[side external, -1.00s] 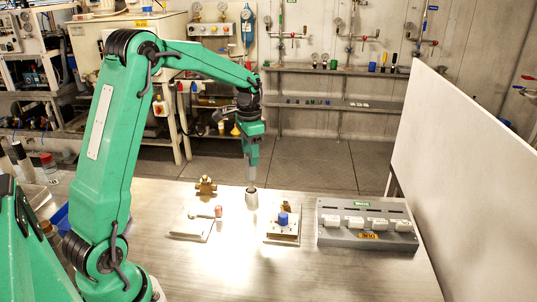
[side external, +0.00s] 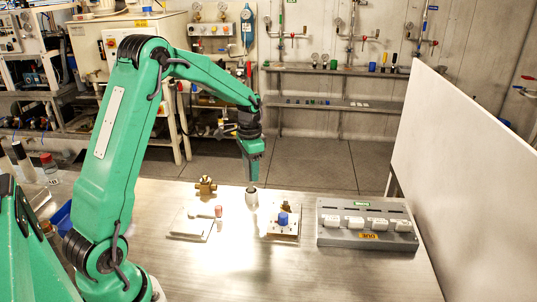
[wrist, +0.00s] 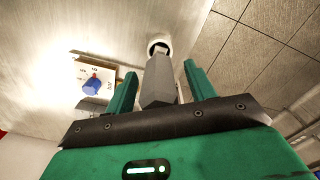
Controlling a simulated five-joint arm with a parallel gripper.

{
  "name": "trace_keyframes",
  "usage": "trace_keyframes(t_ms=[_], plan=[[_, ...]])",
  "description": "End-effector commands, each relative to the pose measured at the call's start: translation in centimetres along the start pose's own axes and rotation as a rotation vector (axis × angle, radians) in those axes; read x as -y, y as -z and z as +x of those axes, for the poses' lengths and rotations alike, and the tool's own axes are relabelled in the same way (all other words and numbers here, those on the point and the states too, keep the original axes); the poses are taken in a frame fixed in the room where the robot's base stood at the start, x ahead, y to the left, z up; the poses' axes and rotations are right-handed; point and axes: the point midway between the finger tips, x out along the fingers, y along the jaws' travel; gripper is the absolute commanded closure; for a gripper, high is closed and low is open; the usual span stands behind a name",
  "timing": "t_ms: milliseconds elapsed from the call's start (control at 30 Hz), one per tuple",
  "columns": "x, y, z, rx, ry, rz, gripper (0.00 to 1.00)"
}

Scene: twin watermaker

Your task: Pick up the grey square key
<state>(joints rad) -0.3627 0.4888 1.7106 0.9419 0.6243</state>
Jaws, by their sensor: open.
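The grey square key (wrist: 158,85) stands between my open fingers in the wrist view, with a visible gap on each side. Its far end points at the dark mouth of a pale round holder (wrist: 153,42); I cannot tell how deep it sits. In the side view the holder (side external: 252,200) stands on the bench. My gripper (side external: 253,178) is just above it, pointing down, and hides most of the key. In the wrist view my gripper (wrist: 161,78) has its two green fingers apart, one on each side of the key.
A plate with a blue knob (side external: 283,219) lies right of the holder. A grey box with white switches (side external: 340,237) is farther right. A pale plate (side external: 190,225) is at left, and a brass valve (side external: 206,185) stands behind it. The bench front (side external: 260,270) is clear.

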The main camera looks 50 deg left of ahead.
Motion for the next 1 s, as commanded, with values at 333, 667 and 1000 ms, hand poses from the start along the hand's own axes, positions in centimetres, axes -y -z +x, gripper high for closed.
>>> trace_keyframes(t_ms=[333, 667, 1000], plan=[[0.0, 0.0, -0.04, 0.0, 0.0, 0.0, 0.55], [0.01, 0.02, -0.07, 0.0, 0.0, 0.0, 0.91], [0.04, 0.06, -0.83, -0.002, 0.001, 0.0, 0.91]])
